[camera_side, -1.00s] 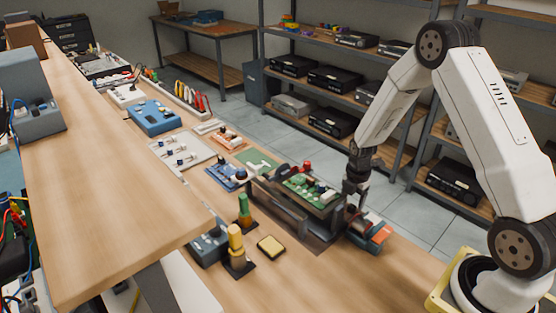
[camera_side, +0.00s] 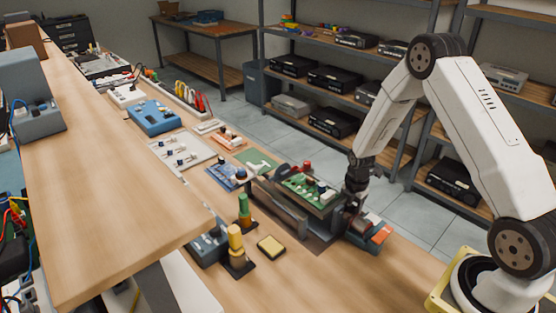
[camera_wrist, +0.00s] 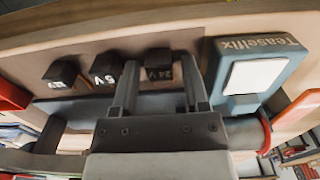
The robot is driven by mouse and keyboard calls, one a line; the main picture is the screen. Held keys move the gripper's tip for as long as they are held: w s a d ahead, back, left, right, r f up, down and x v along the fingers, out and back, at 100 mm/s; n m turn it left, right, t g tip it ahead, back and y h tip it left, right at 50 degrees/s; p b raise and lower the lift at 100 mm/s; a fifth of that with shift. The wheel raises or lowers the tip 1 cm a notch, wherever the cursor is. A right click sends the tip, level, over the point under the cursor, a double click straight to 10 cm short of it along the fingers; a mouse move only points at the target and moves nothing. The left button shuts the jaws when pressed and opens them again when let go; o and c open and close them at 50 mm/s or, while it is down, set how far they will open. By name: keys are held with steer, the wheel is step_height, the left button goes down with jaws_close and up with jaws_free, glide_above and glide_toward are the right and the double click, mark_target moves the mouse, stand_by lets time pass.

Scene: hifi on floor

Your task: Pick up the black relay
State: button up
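Three small black blocks stand in a row in the wrist view. The block marked 24 V (camera_wrist: 158,66) lies between the tips of my gripper (camera_wrist: 160,72), with a gap to each finger. The block marked 5 V (camera_wrist: 107,69) and a third block with a blurred mark (camera_wrist: 61,74) stand to its left. My gripper is open and empty. In the side view my gripper (camera_side: 354,208) is low at the right end of the green board's holder, and the black blocks cannot be made out there.
A blue-grey device with a white screen (camera_wrist: 254,76) stands close to the right finger. In the side view the green circuit board (camera_side: 307,187) sits in a holder left of my gripper. A yellow-topped post (camera_side: 236,243) and a yellow pad (camera_side: 271,246) are nearer the front.

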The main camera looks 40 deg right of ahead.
jaws_close()
steer(key=shift+r, duration=0.1)
steer(key=shift+r, duration=1.05)
steer(key=s+a+r, duration=0.2)
steer(key=s+r, duration=0.3)
steer(key=s, duration=0.1)
steer(key=s+a+r, duration=0.2)
steer(key=s+r, duration=0.3)
steer(key=s, duration=0.2)
steer(key=shift+s+a+r, duration=0.15)
steer(key=shift+a+r, duration=0.1)
steer(key=shift+r, duration=0.1)
